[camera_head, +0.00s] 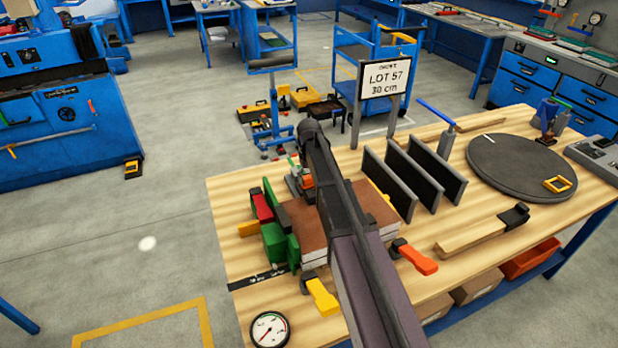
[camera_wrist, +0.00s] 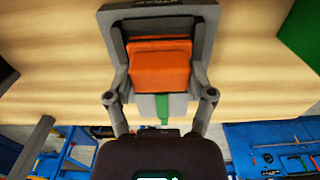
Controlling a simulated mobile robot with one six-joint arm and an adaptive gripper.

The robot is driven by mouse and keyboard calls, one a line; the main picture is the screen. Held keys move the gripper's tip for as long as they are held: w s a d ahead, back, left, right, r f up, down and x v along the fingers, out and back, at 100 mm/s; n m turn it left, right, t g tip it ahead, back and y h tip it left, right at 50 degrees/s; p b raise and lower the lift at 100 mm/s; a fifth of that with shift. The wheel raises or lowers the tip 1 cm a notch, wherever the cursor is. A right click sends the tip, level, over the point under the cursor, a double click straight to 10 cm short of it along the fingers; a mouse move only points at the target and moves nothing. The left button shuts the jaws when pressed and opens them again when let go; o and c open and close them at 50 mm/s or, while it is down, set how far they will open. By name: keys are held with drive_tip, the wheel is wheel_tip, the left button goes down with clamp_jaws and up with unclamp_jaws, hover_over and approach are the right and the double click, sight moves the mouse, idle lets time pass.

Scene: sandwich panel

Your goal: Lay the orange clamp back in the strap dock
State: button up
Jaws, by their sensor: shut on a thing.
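In the wrist view the orange clamp (camera_wrist: 160,66) sits between the two grey fingers of my gripper (camera_wrist: 160,82), which is shut on it. A grey strap dock (camera_wrist: 150,14) with a partly cut-off label frames the clamp above and at its sides. The clamp lies in or just over the dock; I cannot tell whether it rests on the bottom. A green strip (camera_wrist: 162,108) shows below the clamp. In the head view my arm covers most of this spot, and a bit of orange (camera_head: 306,182) shows left of the arm.
A brown stacked panel (camera_head: 300,225) lies under my arm, with green blocks (camera_head: 274,243), a yellow-handled clamp (camera_head: 322,296) and an orange-handled clamp (camera_head: 418,258) around it. Dark upright plates (camera_head: 438,170) and a round turntable (camera_head: 515,165) stand to the right on the wooden bench (camera_head: 235,200).

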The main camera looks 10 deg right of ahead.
drive_tip(key=shift+f, duration=0.2)
drive_tip(key=o, duration=1.1)
drive_tip(key=shift+r, duration=0.15)
